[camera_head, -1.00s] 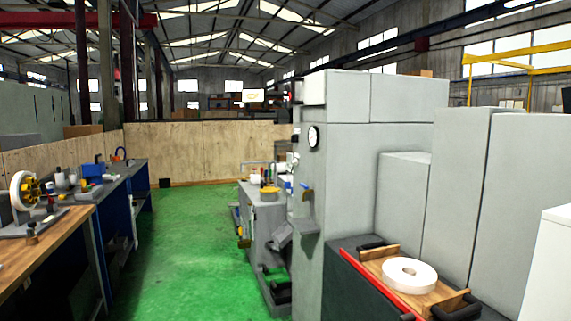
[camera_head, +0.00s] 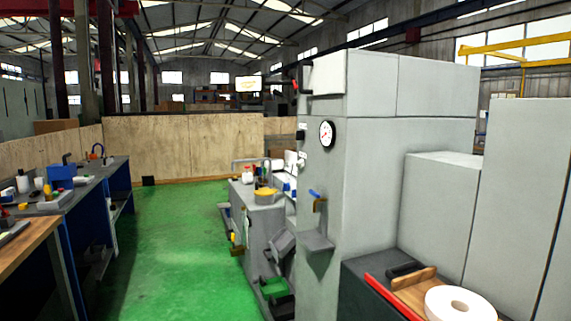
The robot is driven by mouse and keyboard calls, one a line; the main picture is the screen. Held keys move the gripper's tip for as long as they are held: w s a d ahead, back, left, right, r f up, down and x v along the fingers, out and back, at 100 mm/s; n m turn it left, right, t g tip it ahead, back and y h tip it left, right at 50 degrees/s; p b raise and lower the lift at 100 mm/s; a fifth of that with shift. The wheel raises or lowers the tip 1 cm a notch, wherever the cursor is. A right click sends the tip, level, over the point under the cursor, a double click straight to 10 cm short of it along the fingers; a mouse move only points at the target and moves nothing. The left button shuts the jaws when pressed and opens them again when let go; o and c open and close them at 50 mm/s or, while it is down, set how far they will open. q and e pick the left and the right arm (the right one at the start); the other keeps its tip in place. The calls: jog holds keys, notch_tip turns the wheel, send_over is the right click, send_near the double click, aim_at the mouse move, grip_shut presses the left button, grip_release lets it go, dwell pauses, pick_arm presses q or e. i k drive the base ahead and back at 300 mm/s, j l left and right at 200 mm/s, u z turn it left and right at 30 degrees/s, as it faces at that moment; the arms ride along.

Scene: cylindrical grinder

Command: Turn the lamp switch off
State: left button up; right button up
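I cannot pick out the lamp switch for certain. The tall grey machine cabinet (camera_head: 372,180) stands right of centre. Its narrow left side carries a round dial gauge (camera_head: 326,134), a lever with a blue handle (camera_head: 316,196) and a small grey shelf (camera_head: 317,242). A small black fitting (camera_head: 301,135) and a red and black fitting (camera_head: 298,85) stick out at its far left edge; both are too small to identify. Neither of my grippers is in view.
Green floor (camera_head: 180,235) lies open ahead, between the workbenches (camera_head: 70,210) on the left and a low grey machine part (camera_head: 262,225) on the right. A wooden wall (camera_head: 185,148) closes the back.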

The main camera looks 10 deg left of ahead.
aim_at(301, 163)
jog(key=i+j, duration=0.35)
jog(key=i+j+u, duration=0.1)
jog(key=i+j, duration=0.2)
jog(key=i, duration=0.2)
